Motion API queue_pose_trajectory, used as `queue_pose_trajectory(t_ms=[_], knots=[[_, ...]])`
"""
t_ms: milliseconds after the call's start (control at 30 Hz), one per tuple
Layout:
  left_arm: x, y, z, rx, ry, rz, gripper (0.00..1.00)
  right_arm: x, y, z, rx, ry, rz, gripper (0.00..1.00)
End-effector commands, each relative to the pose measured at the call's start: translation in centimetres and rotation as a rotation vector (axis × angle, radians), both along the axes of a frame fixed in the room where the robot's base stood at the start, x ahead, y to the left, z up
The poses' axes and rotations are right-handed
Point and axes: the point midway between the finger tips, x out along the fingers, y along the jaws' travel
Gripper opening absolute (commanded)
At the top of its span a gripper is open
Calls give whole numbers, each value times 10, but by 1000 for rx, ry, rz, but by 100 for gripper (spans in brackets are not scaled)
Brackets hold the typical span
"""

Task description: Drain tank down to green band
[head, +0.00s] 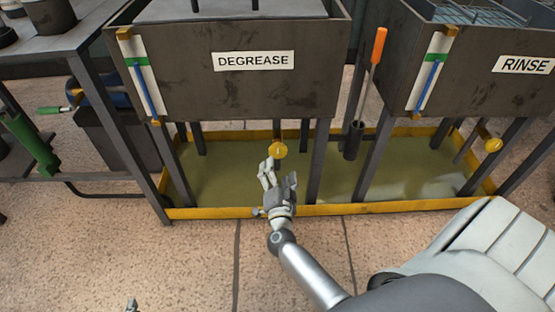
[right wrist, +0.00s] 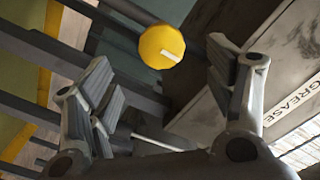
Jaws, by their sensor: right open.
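The DEGREASE tank (head: 205,85) is a dark metal box on legs. Its white gauge (head: 130,45) has a green band (head: 137,61) and a blue strip (head: 145,90) rising from low on the board to about the band; the exact level is too small to tell. A round yellow knob (head: 279,149) sits below this tank. My right gripper (head: 276,172) is open and empty just in front of the knob. In the right wrist view the knob (right wrist: 161,46), with a white mark, appears between the spread fingers (right wrist: 160,85), apart from them. A small grey tip, possibly my left gripper (head: 131,304), shows at the bottom edge.
The RINSE tank (head: 480,75) stands at right with its own gauge and yellow knob (head: 493,145). An orange-handled tool (head: 379,46) stands in a holder between the tanks. A yellow-rimmed basin (head: 350,209) lies below. Tank legs flank the near knob.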

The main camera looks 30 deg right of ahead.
Motion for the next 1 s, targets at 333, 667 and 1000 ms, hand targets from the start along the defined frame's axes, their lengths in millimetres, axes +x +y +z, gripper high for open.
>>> queue_pose_trajectory(t_ms=[333, 667, 1000], knots=[[0, 0, 0, 0, -1, 0, 74, -29, 17, 0, 0, -1, -1, 76], [0, 0, 0, 1, 0, 1, 74, -29, 18, 0, 1, -1, 0, 76], [0, 0, 1, 0, -1, 0, 74, -22, 36, 16, -34, -9, 103, 76]])
